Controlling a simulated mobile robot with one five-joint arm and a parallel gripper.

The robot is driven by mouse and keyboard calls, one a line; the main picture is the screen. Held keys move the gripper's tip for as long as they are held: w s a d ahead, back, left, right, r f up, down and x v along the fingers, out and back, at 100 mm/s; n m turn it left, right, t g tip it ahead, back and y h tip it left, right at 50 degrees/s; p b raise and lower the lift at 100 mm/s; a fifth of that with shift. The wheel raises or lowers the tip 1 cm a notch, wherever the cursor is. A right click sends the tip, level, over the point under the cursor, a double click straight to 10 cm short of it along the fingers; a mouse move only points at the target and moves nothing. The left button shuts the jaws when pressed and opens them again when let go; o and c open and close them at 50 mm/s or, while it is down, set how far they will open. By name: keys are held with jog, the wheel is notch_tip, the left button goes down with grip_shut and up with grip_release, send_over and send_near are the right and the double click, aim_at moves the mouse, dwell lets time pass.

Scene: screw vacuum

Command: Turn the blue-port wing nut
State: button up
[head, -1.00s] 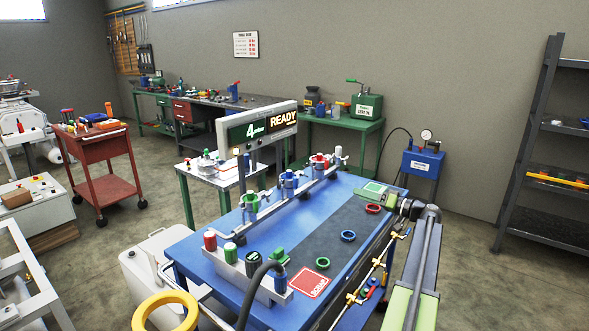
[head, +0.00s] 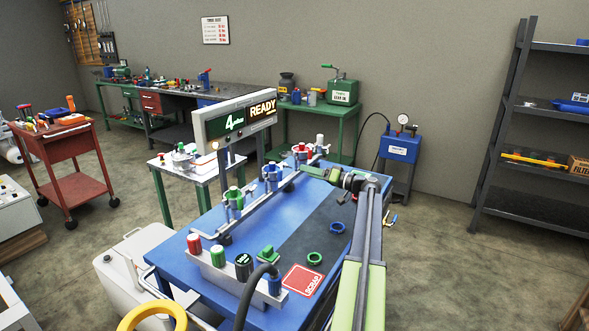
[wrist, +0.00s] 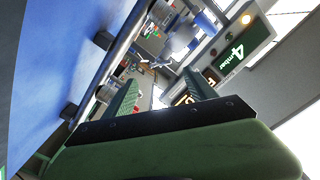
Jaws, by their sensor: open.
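The blue port (head: 271,180) is the middle of three coloured ports on the rail along the blue bench, in the head view. Its wing nut is too small to make out clearly. The green port (head: 234,203) is nearer and the red port (head: 301,152) is farther along. My gripper (head: 320,172) is at the far right of the bench, to the right of the ports and apart from the blue one. In the wrist view its two green ribbed fingers (wrist: 160,77) are spread with nothing held between them.
A display panel (head: 236,118) reading READY stands behind the rail. A blue ring (head: 337,228) and a green ring (head: 315,258) lie on the dark strip by the red SCRAP square (head: 303,281). A block with coloured caps (head: 217,257) and a dark hose (head: 247,293) occupy the front.

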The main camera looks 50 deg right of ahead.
aim_at(288, 166)
jog(key=x, duration=0.7)
jog(key=shift+w, duration=0.1)
jog(key=c, duration=1.4)
